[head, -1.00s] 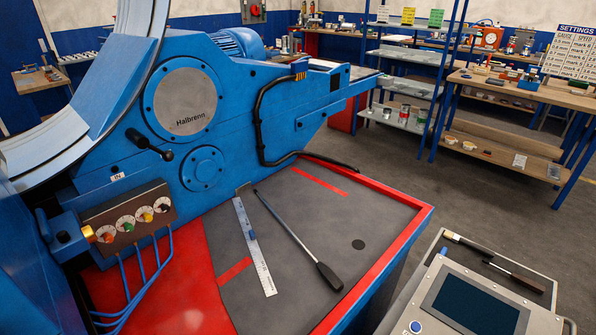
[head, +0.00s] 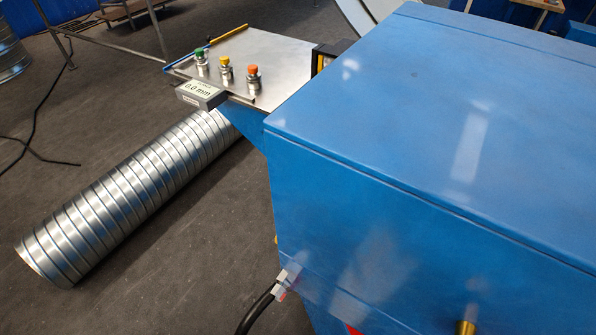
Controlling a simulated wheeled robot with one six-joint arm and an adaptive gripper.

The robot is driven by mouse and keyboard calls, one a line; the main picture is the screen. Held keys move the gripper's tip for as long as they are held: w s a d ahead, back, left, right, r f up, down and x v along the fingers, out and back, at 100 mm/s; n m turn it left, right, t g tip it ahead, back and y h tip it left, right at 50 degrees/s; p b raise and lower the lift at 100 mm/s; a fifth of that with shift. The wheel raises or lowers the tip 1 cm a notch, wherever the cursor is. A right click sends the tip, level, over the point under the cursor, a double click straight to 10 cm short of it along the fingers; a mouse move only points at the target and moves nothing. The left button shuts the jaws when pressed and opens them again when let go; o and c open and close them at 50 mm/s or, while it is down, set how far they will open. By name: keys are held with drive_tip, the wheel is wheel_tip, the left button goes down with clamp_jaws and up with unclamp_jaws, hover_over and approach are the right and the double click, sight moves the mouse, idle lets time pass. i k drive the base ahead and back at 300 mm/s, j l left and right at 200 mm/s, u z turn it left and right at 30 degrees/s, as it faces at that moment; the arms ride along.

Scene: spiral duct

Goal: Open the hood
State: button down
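The hood (head: 440,110) is a large blue lid on top of a blue machine box (head: 400,240) at the right in the head view. A thin seam runs along under the lid's front edge, and the lid lies shut on the box. A small brass-coloured knob or fitting (head: 466,327) sits low on the box front, cut by the bottom edge of the picture. My gripper is not in view. The hood's right end runs out of the picture.
A metal side table (head: 255,55) with green, yellow and orange buttons and a "0.0 mm" display (head: 200,94) adjoins the box. A spiral duct (head: 130,195) lies on the floor at left. Black cables (head: 258,308) leave the box's lower left corner. Floor is open at lower left.

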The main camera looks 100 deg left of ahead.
sight(442, 178)
drive_tip(key=k+l+u, duration=0.1)
drive_tip(key=u, duration=1.2)
